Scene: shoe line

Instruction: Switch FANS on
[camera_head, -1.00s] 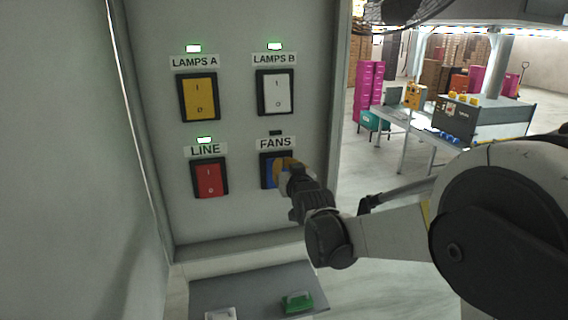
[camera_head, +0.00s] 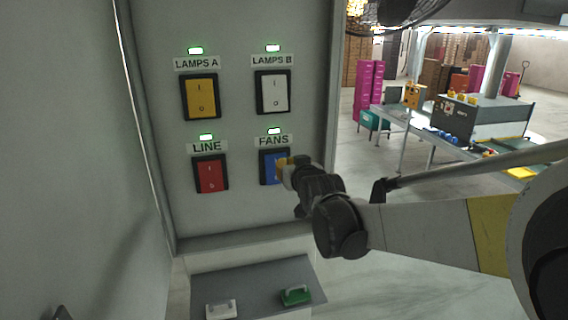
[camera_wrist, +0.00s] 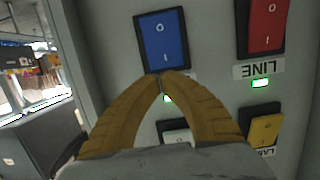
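The blue FANS switch (camera_head: 268,167) sits at the lower right of the panel, partly covered by my gripper in the head view. The small lamp (camera_head: 274,131) above the FANS label is lit green. The fingers hide the FANS label in the wrist view.
The LAMPS A (camera_head: 200,97), LAMPS B (camera_head: 273,92) and LINE (camera_head: 210,174) switches share the panel, each with a lit green lamp. A grey ledge (camera_head: 250,275) with white and green handled blocks lies below. Tables and pink cabinets stand off to the right.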

